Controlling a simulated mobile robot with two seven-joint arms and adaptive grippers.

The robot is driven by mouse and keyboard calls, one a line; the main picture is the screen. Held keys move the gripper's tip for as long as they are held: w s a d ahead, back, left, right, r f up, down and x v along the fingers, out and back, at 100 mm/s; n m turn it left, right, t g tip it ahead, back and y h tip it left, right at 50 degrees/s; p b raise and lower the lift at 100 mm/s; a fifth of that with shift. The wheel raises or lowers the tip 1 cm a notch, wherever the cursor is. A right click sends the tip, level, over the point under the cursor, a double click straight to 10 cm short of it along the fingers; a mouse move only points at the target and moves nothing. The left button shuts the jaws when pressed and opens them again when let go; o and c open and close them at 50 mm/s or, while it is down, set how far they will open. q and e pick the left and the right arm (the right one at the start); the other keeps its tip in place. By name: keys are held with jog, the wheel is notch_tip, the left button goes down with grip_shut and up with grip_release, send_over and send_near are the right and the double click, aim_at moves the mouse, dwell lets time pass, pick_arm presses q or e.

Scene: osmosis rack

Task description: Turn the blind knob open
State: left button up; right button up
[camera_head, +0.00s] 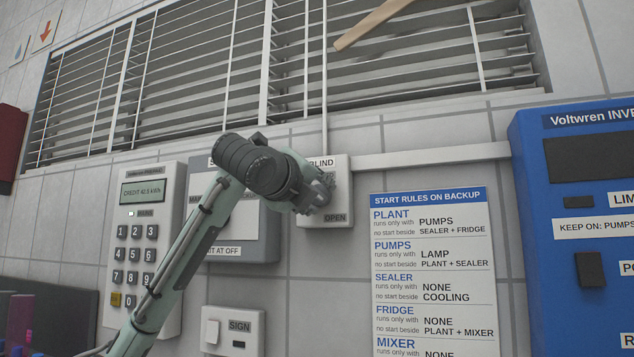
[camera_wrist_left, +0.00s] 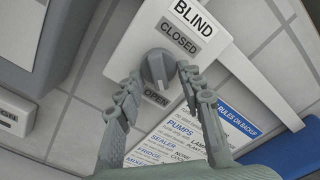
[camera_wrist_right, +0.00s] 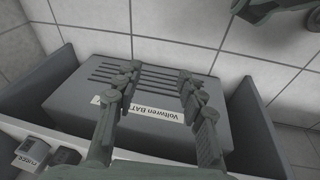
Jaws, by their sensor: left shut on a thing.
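The blind knob (camera_wrist_left: 158,68) is a round grey dial on a white BLIND box (camera_head: 343,212), with a CLOSED label above it and an OPEN label (camera_head: 335,218) below. My left gripper (camera_wrist_left: 160,77) has one finger on each side of the knob and is shut on it. In the head view my left gripper (camera_head: 322,192) covers the knob and part of the box. I cannot tell surely which label the knob points to. My right gripper (camera_wrist_right: 158,75) is open and empty above a grey box labelled Voltwren BAT (camera_wrist_right: 75,95).
The window blind (camera_head: 190,75) hangs above, its slats showing gaps. A keypad panel (camera_head: 168,180) and a grey switch box (camera_head: 262,235) are left of the BLIND box. A rules sign (camera_head: 430,270) and a blue cabinet (camera_head: 545,200) are to the right.

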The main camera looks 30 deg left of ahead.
pick_arm(q)
jog(key=shift+d+m+p, duration=0.1)
jog(key=shift+m+p, duration=0.2)
jog(key=shift+m, duration=0.1)
jog(key=shift+f, duration=0.2)
pick_arm(e)
jog(key=shift+s+d+f, duration=0.1)
jog(key=shift+s+f, duration=0.1)
jog(key=shift+f, duration=0.4)
jog(key=shift+s+a+f, duration=0.1)
jog(key=shift+s+f, duration=0.15)
jog(key=shift+f, duration=0.4)
jog(key=shift+s+d+f, duration=0.1)
jog(key=shift+s+f, duration=0.1)
jog(key=shift+f, duration=0.4)
pick_arm(q)
jog(key=o, duration=1.1)
jog(key=shift+r, duration=0.1)
jog(key=shift+o, duration=0.2)
jog(key=v, duration=1.2)
